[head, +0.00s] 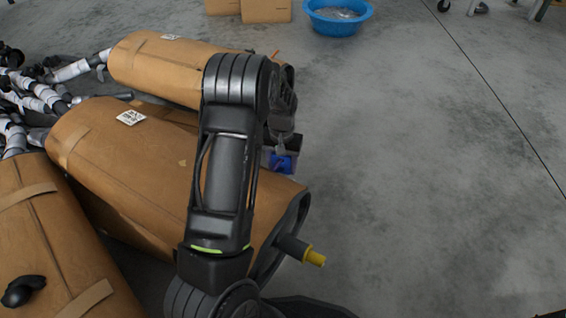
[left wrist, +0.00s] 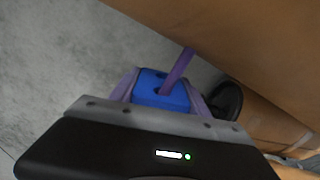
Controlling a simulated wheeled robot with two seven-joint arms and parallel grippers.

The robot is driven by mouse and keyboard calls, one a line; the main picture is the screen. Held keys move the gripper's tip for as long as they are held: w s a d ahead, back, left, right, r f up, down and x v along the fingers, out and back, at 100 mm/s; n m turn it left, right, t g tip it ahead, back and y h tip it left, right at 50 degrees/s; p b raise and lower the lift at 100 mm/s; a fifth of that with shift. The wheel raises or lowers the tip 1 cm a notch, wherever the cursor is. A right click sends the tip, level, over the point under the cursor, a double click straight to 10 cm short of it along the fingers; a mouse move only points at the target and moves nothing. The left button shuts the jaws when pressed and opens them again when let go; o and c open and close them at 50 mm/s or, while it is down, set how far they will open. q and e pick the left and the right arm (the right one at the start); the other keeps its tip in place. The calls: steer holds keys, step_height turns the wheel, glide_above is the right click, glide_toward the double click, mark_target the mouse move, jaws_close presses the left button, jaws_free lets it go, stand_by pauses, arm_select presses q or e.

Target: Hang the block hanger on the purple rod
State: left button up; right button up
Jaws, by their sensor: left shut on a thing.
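The block hanger is a blue block with dark holes, seen in the left wrist view (left wrist: 150,86) and partly in the head view (head: 283,162). My left gripper (left wrist: 162,92) is shut on it, with a finger on each side; in the head view the gripper (head: 284,140) is partly hidden by my arm. The purple rod (left wrist: 178,68) comes from beside the brown muffler and its near end meets the block's top face. I cannot tell whether it passes into a hole. The rod is hidden in the head view. My right gripper is not in view.
Brown wrapped mufflers (head: 130,165) lie side by side at the left, one close above the block in the wrist view (left wrist: 250,50). A yellow-tipped stub (head: 314,257) sticks out of the middle one. A blue basin (head: 338,18) stands behind. The floor at right is clear.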

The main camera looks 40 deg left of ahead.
arm_select(q)
steer(key=shift+s+f, duration=0.25)
steer(key=shift+s, duration=0.35)
steer(key=o, duration=1.2)
steer(key=shift+r, duration=0.1)
steer(key=o, duration=0.4)
steer(key=shift+w, duration=0.1)
steer(key=shift+w+r, duration=0.1)
steer(key=shift+w+r, duration=0.1)
steer(key=shift+r, duration=0.15)
steer(key=shift+r+p, duration=1.7)
steer(key=shift+r, duration=1.9)
steer(key=shift+r, duration=0.1)
